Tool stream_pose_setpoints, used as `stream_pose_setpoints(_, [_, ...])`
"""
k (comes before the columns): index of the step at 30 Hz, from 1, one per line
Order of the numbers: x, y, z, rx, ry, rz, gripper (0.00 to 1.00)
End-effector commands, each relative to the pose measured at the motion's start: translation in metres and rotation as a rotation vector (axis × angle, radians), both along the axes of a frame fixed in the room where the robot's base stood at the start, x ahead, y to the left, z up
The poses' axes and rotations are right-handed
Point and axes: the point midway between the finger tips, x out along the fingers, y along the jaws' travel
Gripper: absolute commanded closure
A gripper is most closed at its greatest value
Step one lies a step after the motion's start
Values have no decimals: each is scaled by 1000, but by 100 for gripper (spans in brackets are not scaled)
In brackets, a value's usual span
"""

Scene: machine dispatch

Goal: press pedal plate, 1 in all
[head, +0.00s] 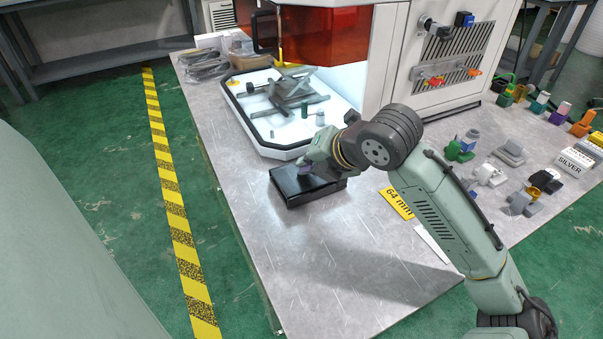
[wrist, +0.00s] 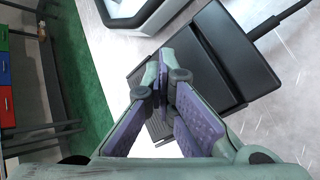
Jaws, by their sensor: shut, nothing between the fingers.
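The black pedal plate (head: 290,190) sits on the near left part of the grey metal table. It also shows in the wrist view as a dark plate with a ribbed part (wrist: 240,55). My gripper (head: 303,171) is over the pedal, with its fingertips close to the top. In the wrist view my gripper (wrist: 163,78) has its purple-padded fingers shut together with nothing between them, and they cover part of the pedal. I cannot tell whether the tips touch the plate or how far it is pressed down.
A white machine with an orange window (head: 322,40) stands behind, its white tray (head: 262,140) holding grey parts. A yellow "64 mm" label (head: 397,203) lies right of the pedal. Several colored parts and a "SILVER" block (head: 573,163) are at the right. The near table surface (head: 320,270) is clear.

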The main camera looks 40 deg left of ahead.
Motion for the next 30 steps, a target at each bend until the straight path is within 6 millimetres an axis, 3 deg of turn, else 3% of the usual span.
stream_pose_setpoints(15, [-2,0,-4,-5,3,4,100])
stream_pose_setpoints(30, [1,-1,17,-4,1,2,100])
